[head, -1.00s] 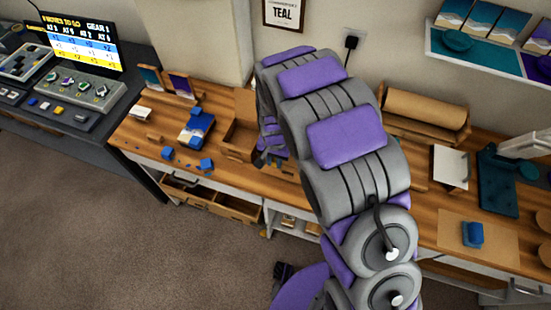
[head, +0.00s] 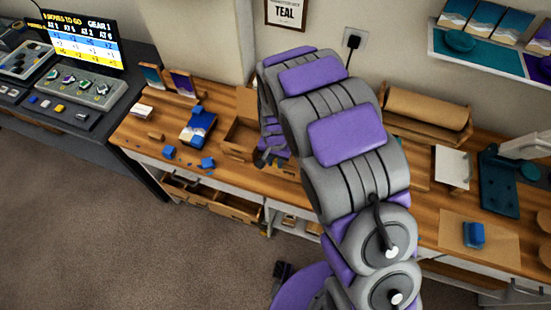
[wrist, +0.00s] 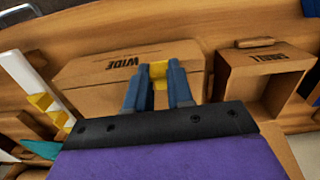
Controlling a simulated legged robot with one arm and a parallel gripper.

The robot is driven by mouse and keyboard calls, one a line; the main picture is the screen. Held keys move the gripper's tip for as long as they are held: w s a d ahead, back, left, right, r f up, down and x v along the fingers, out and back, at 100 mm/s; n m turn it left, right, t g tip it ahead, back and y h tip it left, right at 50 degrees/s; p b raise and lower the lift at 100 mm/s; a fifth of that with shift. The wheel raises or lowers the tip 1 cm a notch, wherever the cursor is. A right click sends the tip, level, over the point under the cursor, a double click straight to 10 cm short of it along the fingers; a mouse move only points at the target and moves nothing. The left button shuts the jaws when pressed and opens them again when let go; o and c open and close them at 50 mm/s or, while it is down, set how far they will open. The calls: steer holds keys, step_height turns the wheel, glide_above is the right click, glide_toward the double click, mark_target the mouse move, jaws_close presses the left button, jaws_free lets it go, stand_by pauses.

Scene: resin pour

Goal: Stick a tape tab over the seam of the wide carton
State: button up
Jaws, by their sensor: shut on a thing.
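The wide carton (wrist: 95,70), brown with WIDE printed upside down on it, lies in front of my gripper in the wrist view and looks closed. My gripper (wrist: 158,78) has two blue fingers shut on a small yellow tape tab (wrist: 158,70). The tab overlaps the carton near the right part of its printed face; I cannot tell whether it touches. In the head view my gripper (head: 266,158) shows only partly beside my arm, which hides much of the bench there.
A carton marked SMALL (wrist: 262,62) stands close on the right of the wide one in the wrist view. Several yellow pieces (wrist: 45,105) sit at left beside a white strip (wrist: 22,75). In the head view, blue blocks (head: 207,163) lie on the bench left of an open brown box (head: 240,138).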

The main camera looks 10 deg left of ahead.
steer(key=shift+d, duration=0.1)
steer(key=o, duration=0.9)
steer(key=shift+o, duration=0.2)
steer(key=shift+r, duration=0.15)
step_height(320, 180, up, 8)
steer(key=p, duration=0.2)
steer(key=shift+p, duration=0.3)
